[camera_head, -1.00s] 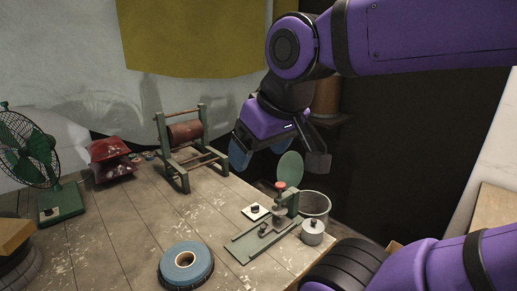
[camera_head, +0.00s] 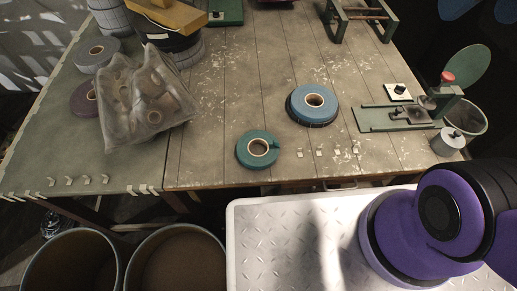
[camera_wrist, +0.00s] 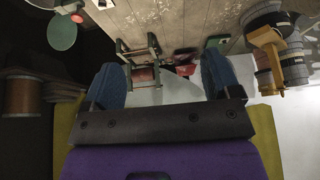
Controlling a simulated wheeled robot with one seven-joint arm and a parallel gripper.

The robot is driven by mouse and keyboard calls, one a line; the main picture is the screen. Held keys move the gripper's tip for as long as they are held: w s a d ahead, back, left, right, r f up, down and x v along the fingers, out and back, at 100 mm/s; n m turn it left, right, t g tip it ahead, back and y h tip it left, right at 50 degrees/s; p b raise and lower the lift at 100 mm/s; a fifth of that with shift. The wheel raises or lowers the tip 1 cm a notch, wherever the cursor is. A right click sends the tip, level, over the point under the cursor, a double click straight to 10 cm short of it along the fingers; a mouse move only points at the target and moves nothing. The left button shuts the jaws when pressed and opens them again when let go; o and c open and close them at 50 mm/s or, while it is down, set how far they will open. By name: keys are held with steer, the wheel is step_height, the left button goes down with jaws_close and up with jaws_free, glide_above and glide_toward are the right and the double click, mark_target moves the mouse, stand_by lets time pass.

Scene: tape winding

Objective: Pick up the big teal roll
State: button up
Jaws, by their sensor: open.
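A teal roll (camera_head: 257,149) with a pale core lies flat near the table's front edge in the head view. A larger blue roll (camera_head: 313,104) lies flat behind it to the right, with a gap between them. My gripper (camera_wrist: 163,82) is open and empty in the wrist view, with its two blue finger pads well apart. In the head view only the blue fingertips (camera_head: 481,9) show at the top right corner, far from the teal roll. The wrist view does not show the teal roll.
A plastic bag (camera_head: 145,100) and grey rolls (camera_head: 97,52) stand at the left. A green cutting jig (camera_head: 395,118) lies to the right, beside a metal weight (camera_head: 448,141). Two bins (camera_head: 178,262) stand below the front edge. The wood around the teal roll is mostly clear.

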steer(key=shift+c, duration=0.9)
steer(key=n+g, duration=0.4)
steer(key=g, duration=0.1)
glide_above(272, 142)
step_height(272, 142, down, 40)
steer(key=r, duration=0.1)
steer(key=shift+f, duration=5.95)
